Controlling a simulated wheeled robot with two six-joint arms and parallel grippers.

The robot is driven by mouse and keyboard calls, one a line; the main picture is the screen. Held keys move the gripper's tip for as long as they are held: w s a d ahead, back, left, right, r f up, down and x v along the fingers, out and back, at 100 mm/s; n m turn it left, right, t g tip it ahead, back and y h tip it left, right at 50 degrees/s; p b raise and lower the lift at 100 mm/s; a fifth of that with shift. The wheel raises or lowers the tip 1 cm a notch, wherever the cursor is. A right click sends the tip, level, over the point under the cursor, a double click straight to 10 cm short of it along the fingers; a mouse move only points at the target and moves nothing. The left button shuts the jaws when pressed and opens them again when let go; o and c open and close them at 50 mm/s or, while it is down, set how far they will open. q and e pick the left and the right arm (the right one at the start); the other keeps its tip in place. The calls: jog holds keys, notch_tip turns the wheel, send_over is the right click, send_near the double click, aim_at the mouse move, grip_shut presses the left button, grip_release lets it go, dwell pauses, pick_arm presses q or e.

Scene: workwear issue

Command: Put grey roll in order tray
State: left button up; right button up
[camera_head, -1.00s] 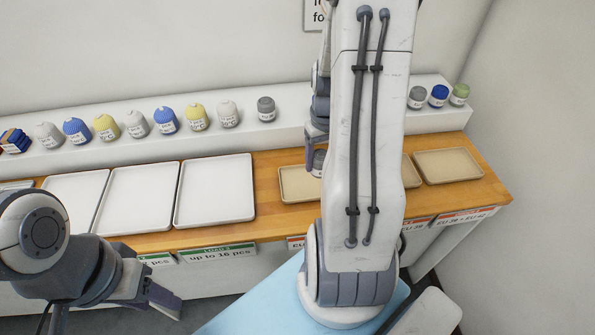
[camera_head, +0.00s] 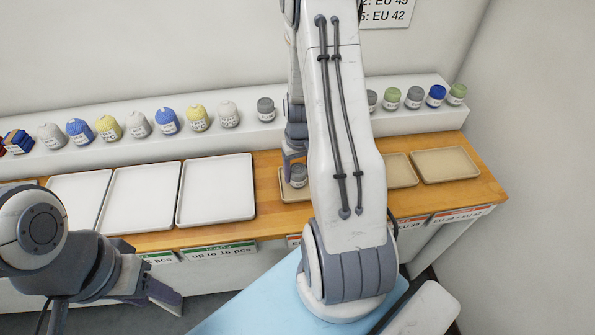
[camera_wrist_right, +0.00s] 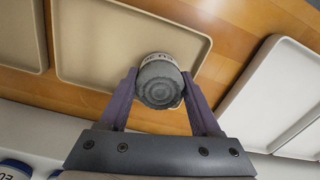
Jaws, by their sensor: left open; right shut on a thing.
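A grey roll with a white label (camera_head: 299,175) is between the fingers of my right gripper (camera_head: 293,163), which is shut on it. In the head view this beige tray (camera_head: 287,196) is partly hidden by my right arm. I cannot tell whether the roll touches the tray floor. My left gripper (camera_head: 168,298) is open and empty in front of the counter at lower left.
White trays (camera_head: 216,190) line the counter left of the beige tray. More beige trays (camera_head: 446,165) stand to the right. A white ledge (camera_head: 290,128) behind holds several rolls, including another grey roll (camera_head: 266,109) and blue, yellow, white and green ones.

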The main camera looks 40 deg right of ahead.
aim_at(299, 168)
jog(key=shift+f, duration=0.15)
jog(key=o, duration=1.3)
jog(key=shift+o, duration=0.2)
jog(key=shift+r, duration=0.5)
notch_tip(299, 168, up, 11)
jog(key=b, duration=0.1)
jog(key=shift+r, duration=0.2)
